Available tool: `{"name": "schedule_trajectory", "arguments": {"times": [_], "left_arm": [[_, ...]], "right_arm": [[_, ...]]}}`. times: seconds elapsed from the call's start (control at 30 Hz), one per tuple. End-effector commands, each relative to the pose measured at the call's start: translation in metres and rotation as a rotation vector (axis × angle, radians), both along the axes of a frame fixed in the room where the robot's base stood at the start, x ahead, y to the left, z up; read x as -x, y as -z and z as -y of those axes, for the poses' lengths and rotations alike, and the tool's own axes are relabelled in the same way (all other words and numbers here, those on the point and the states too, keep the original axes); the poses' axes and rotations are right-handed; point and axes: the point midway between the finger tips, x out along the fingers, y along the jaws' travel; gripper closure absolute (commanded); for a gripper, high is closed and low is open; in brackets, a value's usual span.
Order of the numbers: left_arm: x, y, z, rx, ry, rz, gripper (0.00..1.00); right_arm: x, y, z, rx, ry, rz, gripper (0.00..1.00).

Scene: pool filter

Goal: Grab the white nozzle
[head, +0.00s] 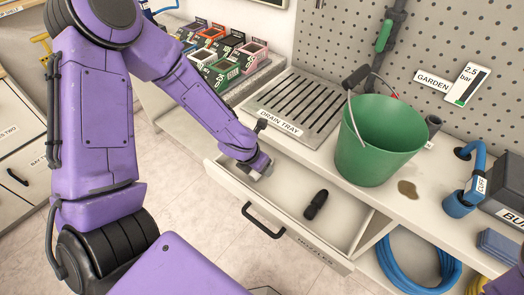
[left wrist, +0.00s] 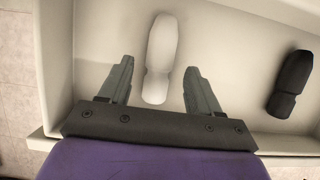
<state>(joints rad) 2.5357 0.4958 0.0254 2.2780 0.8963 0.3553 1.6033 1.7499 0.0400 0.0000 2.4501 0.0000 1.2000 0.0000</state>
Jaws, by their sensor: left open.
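The white nozzle (left wrist: 163,45) lies in the open drawer, in the middle of the left wrist view. My left gripper (left wrist: 158,68) is open, with one finger on each side of the nozzle's lower part. Gaps show between the nozzle and both fingers, and I cannot tell the height between them. In the head view my left gripper (head: 257,168) reaches into the drawer's left end. There the white nozzle is hidden or cannot be told apart from the gripper. My right gripper is not in view.
A black nozzle (head: 316,204) lies in the same drawer (head: 340,258), to the right; it also shows in the left wrist view (left wrist: 291,84). The drawer walls stand close to my left gripper. Above are a drain tray (head: 297,108) and a green bucket (head: 370,155) on the counter.

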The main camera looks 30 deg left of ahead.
Motion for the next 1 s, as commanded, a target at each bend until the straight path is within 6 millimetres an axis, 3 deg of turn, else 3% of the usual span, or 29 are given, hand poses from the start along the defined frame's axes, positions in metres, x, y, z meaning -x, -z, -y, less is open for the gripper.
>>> {"name": "schedule_trajectory", "arguments": {"times": [0.1, 0.33, 0.37, 0.53, 0.83, 1.0], "left_arm": [[-0.006, 0.017, 0.0, -0.001, -0.001, -0.001, 0.37], [-0.007, 0.017, -0.001, -0.001, -0.004, 0.001, 0.37], [-0.007, 0.017, -0.001, -0.001, -0.004, 0.001, 0.43], [-0.007, 0.017, -0.001, 0.0, -0.003, 0.001, 0.97], [-0.007, 0.015, 0.0, -0.001, -0.004, 0.001, 0.97], [-0.007, -0.004, 0.0, 0.0, -0.002, 0.002, 0.97]], "right_arm": [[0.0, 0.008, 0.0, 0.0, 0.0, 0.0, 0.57], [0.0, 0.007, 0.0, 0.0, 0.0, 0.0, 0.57], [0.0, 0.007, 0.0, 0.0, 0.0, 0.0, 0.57], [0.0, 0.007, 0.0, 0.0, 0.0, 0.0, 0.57], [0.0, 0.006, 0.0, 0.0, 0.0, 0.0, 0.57], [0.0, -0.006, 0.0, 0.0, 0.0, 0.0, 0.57]]}}
